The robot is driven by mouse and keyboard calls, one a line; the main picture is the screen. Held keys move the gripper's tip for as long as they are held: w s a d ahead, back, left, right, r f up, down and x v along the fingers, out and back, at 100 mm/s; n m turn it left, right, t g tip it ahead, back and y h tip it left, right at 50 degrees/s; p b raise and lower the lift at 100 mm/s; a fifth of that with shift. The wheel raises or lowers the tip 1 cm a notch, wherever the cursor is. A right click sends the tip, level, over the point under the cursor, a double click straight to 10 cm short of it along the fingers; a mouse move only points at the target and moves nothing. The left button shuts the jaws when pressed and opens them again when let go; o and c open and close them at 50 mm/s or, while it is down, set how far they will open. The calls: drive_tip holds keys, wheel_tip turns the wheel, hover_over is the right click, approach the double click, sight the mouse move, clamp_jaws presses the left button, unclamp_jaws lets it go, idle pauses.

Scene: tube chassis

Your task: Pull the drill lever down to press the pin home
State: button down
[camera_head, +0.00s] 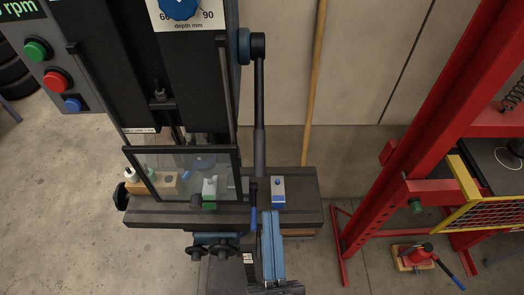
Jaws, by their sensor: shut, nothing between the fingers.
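The drill lever (259,105) is a black rod at the right side of the drill press head. It runs from a dark hub with a blue collar (244,46) down to a thicker grey grip (259,155), and hangs almost straight down. Behind a clear guard (160,160) in a black frame, a white and green block (209,188) sits on the press table (160,216). I cannot make out a pin in it.
A depth dial (187,15) is above the lever. Red, green and blue buttons are on the left panel (57,80). A red frame (430,115) stands at right. Floor between is clear.

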sight(260, 150)
drive_tip(key=p+x, duration=0.4)
drive_tip(key=x, duration=0.6)
drive_tip(key=shift+w+a+f, duration=0.2)
drive_tip(key=shift+w+f, duration=0.3)
drive_tip(key=shift+f, duration=0.35)
drive_tip(key=shift+w+a+f, duration=0.15)
drive_tip(key=shift+w+f, duration=0.3)
drive_tip(key=shift+f, duration=0.4)
drive_tip(key=shift+w+f+b, duration=0.3)
drive_tip(key=shift+f+b, duration=0.35)
drive_tip(key=shift+b, duration=0.5)
drive_tip(key=shift+r, duration=0.1)
drive_tip(key=shift+a, duration=0.1)
